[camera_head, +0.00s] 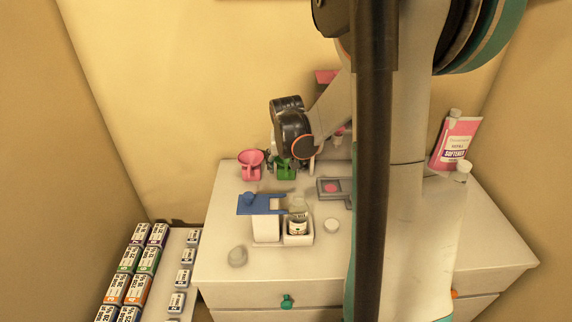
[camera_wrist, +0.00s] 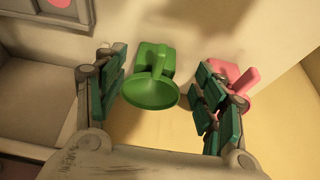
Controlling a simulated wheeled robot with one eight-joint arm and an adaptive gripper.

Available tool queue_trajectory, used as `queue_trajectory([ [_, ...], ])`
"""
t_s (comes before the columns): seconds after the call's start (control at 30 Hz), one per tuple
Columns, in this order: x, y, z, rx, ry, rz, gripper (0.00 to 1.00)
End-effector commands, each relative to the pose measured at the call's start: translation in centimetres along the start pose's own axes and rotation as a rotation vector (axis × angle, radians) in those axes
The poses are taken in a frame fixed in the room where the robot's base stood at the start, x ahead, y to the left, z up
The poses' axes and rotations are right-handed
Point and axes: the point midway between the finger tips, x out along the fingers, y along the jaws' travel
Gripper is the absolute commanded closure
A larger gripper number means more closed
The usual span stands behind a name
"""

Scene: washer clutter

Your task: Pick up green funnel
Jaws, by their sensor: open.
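The green funnel (camera_wrist: 150,88) shows between the two open fingers of my gripper (camera_wrist: 160,95) in the wrist view, with a gap on each side. In the head view the green funnel (camera_head: 286,169) is partly hidden behind my gripper (camera_head: 292,160), at the back of the white cabinet top. The funnel seems to sit in a green holder. A pink funnel (camera_head: 250,163) stands just left of it; in the wrist view this pink thing (camera_wrist: 236,80) is behind the right finger.
The cabinet top (camera_head: 215,240) also bears a blue piece (camera_head: 262,204) over a white container, a jar in a white tray (camera_head: 298,240), a grey box with a pink disc (camera_head: 331,187) and a pink softener pack (camera_head: 456,142). A wall is close behind. Several labelled boxes stand lower left.

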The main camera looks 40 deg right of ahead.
Motion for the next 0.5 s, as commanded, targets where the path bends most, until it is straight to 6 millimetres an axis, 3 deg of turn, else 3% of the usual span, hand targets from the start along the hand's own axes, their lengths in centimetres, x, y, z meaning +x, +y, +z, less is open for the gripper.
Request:
queue_trajectory([
  [0.23, 3.9, 0.2, 0.1, 0.001, 0.000, 0.000, 0.36],
  [0.5, 4.2, 0.2, 0.0, 0.000, 0.000, 0.000, 0.36],
])
